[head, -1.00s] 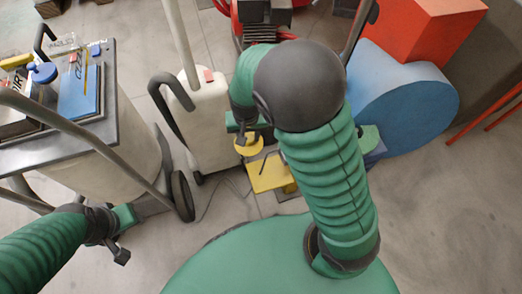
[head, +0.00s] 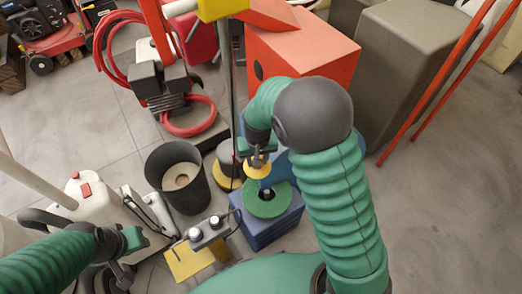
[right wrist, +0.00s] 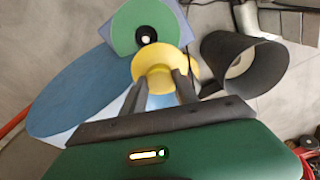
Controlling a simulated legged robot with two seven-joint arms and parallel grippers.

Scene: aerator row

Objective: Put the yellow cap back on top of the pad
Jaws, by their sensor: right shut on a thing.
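The yellow cap (head: 257,170) is in my right gripper (head: 258,157), which is shut on it. In the right wrist view the round yellow cap (right wrist: 153,60) sits between the dark fingertips (right wrist: 160,80). The pad is a green disc (head: 255,209) with a dark hub at its middle, lying on a blue-grey block (head: 262,233). The cap is just behind the hub in the head view, seemingly above the pad; the gap is unclear. The pad (right wrist: 122,22) also shows beyond the cap in the right wrist view. My left gripper (head: 133,240) is at lower left, away from the pad; its jaws are unclear.
A black bin (head: 190,196) stands left of the pad, with a grey, yellow-edged round thing (head: 227,178) between them. A red-orange box (head: 310,60) stands behind. A yellow plate (head: 188,262) is in front. Open floor lies at right.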

